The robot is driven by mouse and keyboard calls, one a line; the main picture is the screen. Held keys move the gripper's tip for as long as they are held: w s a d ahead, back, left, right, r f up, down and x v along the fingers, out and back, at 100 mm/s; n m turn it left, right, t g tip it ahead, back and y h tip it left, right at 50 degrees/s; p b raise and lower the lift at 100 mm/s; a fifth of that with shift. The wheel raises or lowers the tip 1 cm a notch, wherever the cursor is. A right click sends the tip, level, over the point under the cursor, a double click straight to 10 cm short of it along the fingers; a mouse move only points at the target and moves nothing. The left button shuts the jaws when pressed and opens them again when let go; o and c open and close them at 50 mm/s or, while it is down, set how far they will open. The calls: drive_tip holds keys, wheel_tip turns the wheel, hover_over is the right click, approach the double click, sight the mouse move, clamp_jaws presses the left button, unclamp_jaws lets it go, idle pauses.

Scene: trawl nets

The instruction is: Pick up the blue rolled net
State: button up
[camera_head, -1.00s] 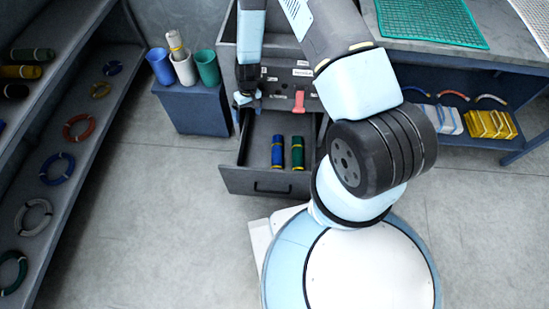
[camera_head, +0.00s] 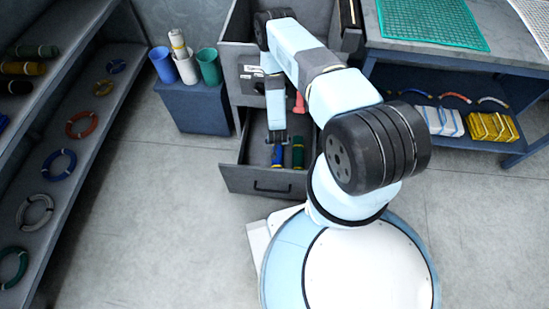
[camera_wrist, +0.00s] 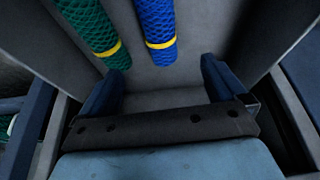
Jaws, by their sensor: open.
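The blue rolled net (camera_head: 277,160) lies in the open drawer (camera_head: 262,183), left of the green rolled net (camera_head: 297,153). My gripper (camera_head: 276,139) is at the drawer, at the blue roll's far end, and hides part of that roll. In the wrist view, the blue roll (camera_wrist: 158,22) with its yellow band shows ahead, in line with the gap between the two fingers of my gripper (camera_wrist: 160,66). The fingers are apart with nothing between them. The green roll (camera_wrist: 92,25) lies outside the left finger. I cannot tell the height between fingers and roll.
The drawer walls stand close around my gripper. A red object (camera_head: 299,103) is at the cabinet behind. A blue stand with cups (camera_head: 208,66) is to the left, a shelf with several coloured rings (camera_head: 80,125) farther left, and a workbench (camera_head: 405,42) right.

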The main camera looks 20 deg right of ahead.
sight(278, 148)
drive_tip(key=x, duration=0.8)
drive_tip(key=shift+d+f, duration=0.1)
drive_tip(key=shift+f, duration=0.3)
drive_tip(key=x, duration=0.4)
drive_tip(key=shift+s+a+f, duration=0.2)
drive_tip(key=shift+s+f, duration=0.05)
drive_tip(key=shift+s, duration=0.1)
drive_tip(key=shift+w+f, duration=0.25)
drive_tip(key=shift+f, duration=0.2)
drive_tip(key=c, duration=1.5)
